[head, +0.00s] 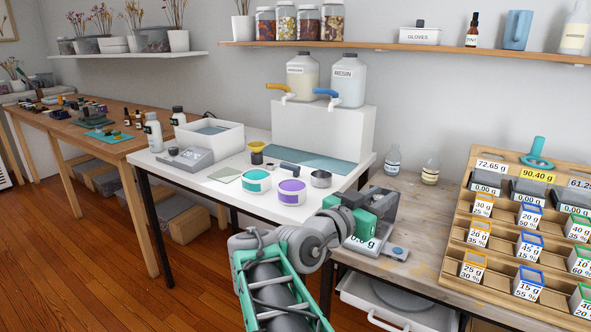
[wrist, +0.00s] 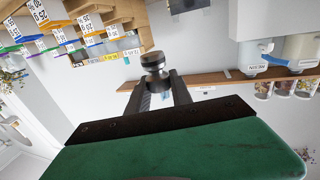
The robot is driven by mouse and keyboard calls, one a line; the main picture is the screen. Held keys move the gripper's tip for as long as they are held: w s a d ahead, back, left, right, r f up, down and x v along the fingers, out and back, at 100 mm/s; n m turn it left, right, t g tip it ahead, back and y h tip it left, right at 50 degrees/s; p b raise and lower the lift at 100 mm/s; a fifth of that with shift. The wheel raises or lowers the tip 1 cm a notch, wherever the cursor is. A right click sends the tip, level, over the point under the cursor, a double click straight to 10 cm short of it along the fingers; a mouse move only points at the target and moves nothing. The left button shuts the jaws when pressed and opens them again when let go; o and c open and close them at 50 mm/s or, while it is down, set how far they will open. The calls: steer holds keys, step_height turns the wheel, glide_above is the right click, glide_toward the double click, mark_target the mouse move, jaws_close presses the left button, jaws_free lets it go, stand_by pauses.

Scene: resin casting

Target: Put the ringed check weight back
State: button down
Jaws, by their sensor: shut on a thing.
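My gripper (wrist: 160,90) is shut on a small dark-grey metal weight (wrist: 153,64) with a knob-like top and a band around it. The weight sits between the two fingertips in the wrist view, which is turned far over. In the head view my gripper (head: 382,203) is above the small bench scale (head: 382,248), whose readout is partly covered. The weight cannot be made out in the head view. I cannot tell from these frames where its place is.
A stepped wooden rack (head: 452,240) with labelled boxes and grey blocks reading 0.00 g stands at right; a teal ringed piece (head: 537,152) is on its top. Two bottles (head: 392,160) stand behind my gripper. The white table (head: 230,215) at left holds tubs, cups and a tray.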

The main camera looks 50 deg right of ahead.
steer(key=w+a+f+n+t+y, duration=0.2)
steer(key=w+a+f+n+t, duration=0.3)
steer(key=w+a, duration=0.4)
steer(key=w+a+f+n+t+y, duration=0.1)
steer(key=w+a+f+n+t, duration=0.3)
steer(key=w+a+t, duration=0.5)
steer(key=w+a+f+n+t+y, duration=0.1)
steer(key=w+a+n+y, duration=0.1)
steer(key=w+a, duration=0.3)
steer(key=w+a+f+n+t+y, duration=0.1)
steer(key=w+a+t+y, duration=0.15)
steer(key=a, duration=0.45)
steer(key=w+a+r+n+t+y, duration=0.1)
steer(key=a+n+y, duration=0.15)
steer(key=a, duration=0.45)
steer(key=w+a+n+t+y, duration=0.1)
steer(key=w+a+n+y, duration=0.15)
steer(key=a, duration=0.45)
steer(key=s+r+n+y+p, duration=0.2)
steer(key=r+y+p, duration=0.3)
steer(key=r+p, duration=1.2)
steer(key=s+p, duration=0.1)
steer(key=p, duration=0.8)
steer(key=shift+r, duration=0.2)
